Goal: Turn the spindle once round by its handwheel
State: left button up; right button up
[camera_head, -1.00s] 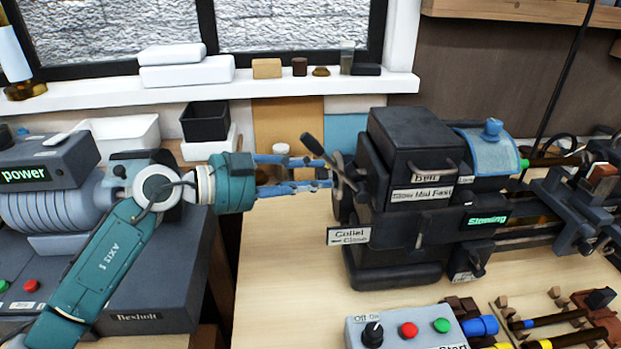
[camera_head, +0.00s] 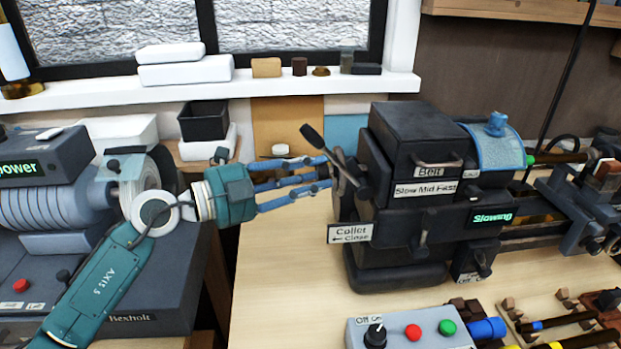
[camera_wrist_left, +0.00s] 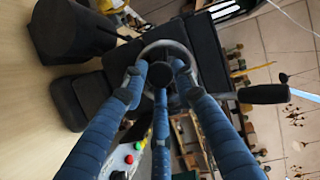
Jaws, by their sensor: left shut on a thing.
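The handwheel (camera_head: 347,176) is on the left end of the black lathe headstock (camera_head: 415,135), seen nearly edge-on in the head view. Its dark crank handle (camera_head: 311,135) sticks out up and to the left. My left gripper (camera_head: 328,172) reaches in from the left, its blue fingers shut on the handwheel. In the left wrist view the fingertips meet the round grey rim (camera_wrist_left: 172,48) around the hub (camera_wrist_left: 160,74), and the handle (camera_wrist_left: 264,94) points right. The spindle itself is hidden inside the headstock. My right gripper is out of view.
A display on the headstock reads "Slowing" (camera_head: 492,217). A control box (camera_head: 410,333) with red and green buttons stands in front. A grey machine (camera_head: 120,280) with a power display is at the left. Bare bench (camera_head: 285,270) lies below my gripper.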

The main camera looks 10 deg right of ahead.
pick_arm(q)
jog(key=shift+r, duration=0.3)
dwell(0.4)
jog(key=o, duration=1.1)
jog(key=shift+c, duration=0.2)
jog(key=shift+s, duration=0.2)
jog(key=shift+f, duration=0.15)
jog(key=shift+a, duration=0.1)
jog(key=v, duration=1.1)
jog(key=shift+s+a, duration=0.25)
jog(key=shift+a, duration=0.05)
